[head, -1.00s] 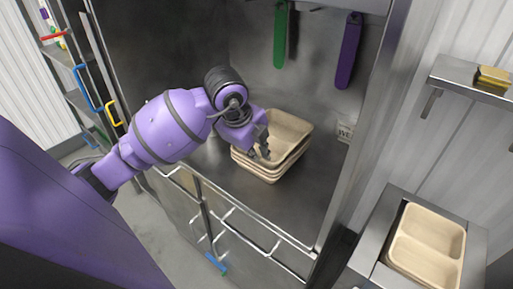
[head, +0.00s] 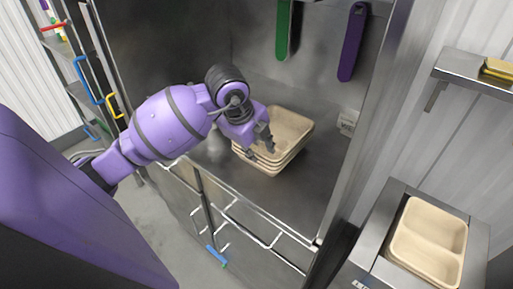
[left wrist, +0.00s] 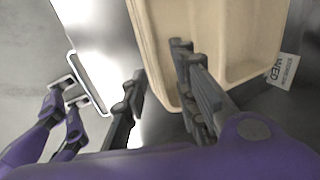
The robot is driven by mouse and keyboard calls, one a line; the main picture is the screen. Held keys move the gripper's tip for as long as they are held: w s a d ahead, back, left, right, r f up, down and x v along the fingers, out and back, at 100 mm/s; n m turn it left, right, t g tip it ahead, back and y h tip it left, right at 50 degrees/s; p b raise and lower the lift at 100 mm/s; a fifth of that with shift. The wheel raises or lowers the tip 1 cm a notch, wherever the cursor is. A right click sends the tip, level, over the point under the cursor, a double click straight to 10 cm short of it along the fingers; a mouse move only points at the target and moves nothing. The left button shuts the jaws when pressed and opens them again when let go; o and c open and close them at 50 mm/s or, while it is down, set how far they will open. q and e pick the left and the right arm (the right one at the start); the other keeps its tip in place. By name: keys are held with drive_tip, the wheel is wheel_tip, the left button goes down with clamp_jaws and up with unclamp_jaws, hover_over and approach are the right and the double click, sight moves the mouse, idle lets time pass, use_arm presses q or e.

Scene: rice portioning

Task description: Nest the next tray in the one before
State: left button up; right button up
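A stack of several beige trays (head: 288,119) sits on the steel floor of the cabinet, with divided compartments in the top one. In the left wrist view, the top tray (left wrist: 265,22) fills the upper middle. My left gripper (head: 261,148) is at the near side of the stack. Its fingers (left wrist: 160,65) are apart, one outside the tray wall and one over its inside; contact is hard to tell. Another beige two-compartment tray (head: 429,241) sits in the steel stand (head: 372,232) at the right.
Green (head: 283,30) and purple (head: 352,42) handles hang on the cabinet's back wall. A small label (head: 348,121) stands right of the stack. A steel side panel separates the cabinet from the stand. A wall shelf (head: 476,73) is above the stand. Wire rails (head: 262,241) run along the cabinet's front.

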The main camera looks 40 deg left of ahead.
use_arm(q)
drive_tip(key=v, duration=1.2)
drive_tip(key=shift+s+f, duration=0.1)
